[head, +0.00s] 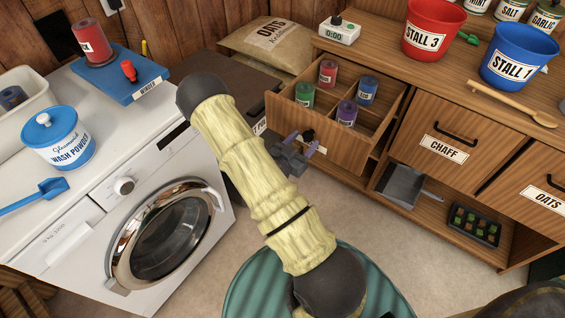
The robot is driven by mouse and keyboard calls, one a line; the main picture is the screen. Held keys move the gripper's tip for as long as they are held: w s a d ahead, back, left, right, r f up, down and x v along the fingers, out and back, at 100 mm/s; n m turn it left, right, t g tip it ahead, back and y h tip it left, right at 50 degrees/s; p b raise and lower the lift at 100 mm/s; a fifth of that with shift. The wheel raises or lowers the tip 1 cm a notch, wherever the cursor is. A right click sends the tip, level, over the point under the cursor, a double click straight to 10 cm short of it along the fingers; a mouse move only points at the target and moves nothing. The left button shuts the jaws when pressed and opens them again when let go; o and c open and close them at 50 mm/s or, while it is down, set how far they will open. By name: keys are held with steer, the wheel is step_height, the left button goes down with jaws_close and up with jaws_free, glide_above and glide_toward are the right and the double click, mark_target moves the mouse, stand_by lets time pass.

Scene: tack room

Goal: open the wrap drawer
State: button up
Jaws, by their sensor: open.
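The wrap drawer (345,146) is pulled out from the left end of the wooden cabinet. Inside it, a red roll (328,73), a green roll (304,95), a blue roll (367,91) and a purple roll (346,113) stand in divided compartments. My gripper (303,142) is at the drawer's front face, with its two purple fingers apart on either side of a dark handle (308,135). I cannot tell whether the fingers touch the handle. My gripper partly hides the drawer's front and its label.
A white washing machine (85,215) stands at the left. A feed sack (268,42) lies behind the drawer. The chaff drawer (443,143) and oats drawer (535,191) are shut. Red and blue buckets (520,55) stand on the cabinet top. Carpeted floor is clear before the cabinet.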

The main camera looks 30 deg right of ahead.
steer(key=v, duration=1.6)
steer(key=w+a+f+g+y, duration=0.1)
steer(key=w+a+f+y, duration=0.15)
steer(key=w+y, duration=0.5)
steer(key=a+r+n+y, duration=0.5)
steer(key=a+r+y, duration=0.1)
steer(key=y, duration=0.1)
steer(key=s+d+r+n+g+y, duration=0.2)
steer(key=s+d+r+n+g, duration=0.15)
steer(key=s+r+n, duration=0.65)
step_height(320, 180, up, 20)
steer(key=s+m+p, duration=0.1)
steer(key=m+p, duration=0.1)
steer(key=p, duration=1.8)
steer(key=shift+a+g, duration=0.35)
